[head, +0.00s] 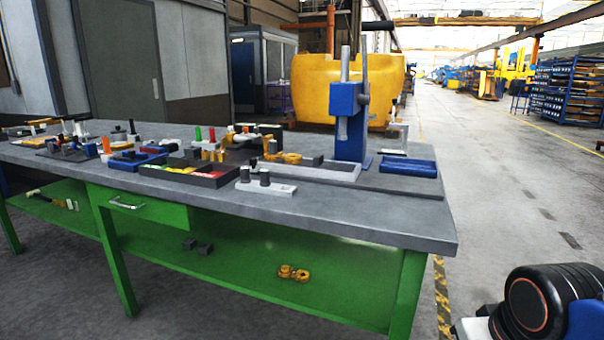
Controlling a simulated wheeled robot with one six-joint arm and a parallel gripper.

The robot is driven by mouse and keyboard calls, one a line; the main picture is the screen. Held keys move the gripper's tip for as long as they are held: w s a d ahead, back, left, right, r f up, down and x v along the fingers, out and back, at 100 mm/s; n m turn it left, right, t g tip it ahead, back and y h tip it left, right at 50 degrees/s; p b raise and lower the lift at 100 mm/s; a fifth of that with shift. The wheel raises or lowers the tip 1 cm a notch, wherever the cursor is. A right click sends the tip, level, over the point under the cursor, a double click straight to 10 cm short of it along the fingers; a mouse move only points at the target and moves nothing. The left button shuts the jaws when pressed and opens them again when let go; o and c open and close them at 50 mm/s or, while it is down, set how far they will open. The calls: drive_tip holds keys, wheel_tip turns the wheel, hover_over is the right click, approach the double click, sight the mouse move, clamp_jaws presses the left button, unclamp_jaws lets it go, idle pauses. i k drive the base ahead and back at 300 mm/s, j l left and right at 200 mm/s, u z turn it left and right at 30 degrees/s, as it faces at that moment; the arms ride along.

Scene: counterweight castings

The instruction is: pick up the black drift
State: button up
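I cannot pick out the black drift for certain among the small parts on the workbench (330,212). Other small dark pieces stand farther left, too small to tell apart. My gripper is not in view; only a black and blue part of my arm shows at the lower right.
A blue press (346,120) stands on the bench, with a blue tray (408,166) to its right. A dark tray with colored compartments (208,178) lies left of the pale block. The green lower shelf (235,262) holds yellow parts (293,273). Floor right of the bench is open.

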sight(273, 145)
drive_tip(key=i+j+u, duration=0.3)
drive_tip(key=j+z, duration=0.2)
drive_tip(key=j, duration=0.4)
drive_tip(key=k+j+z, duration=0.1)
drive_tip(key=j+z, duration=0.15)
drive_tip(key=j, duration=0.3)
drive_tip(key=i+j, duration=0.15)
drive_tip(key=i, duration=0.5)
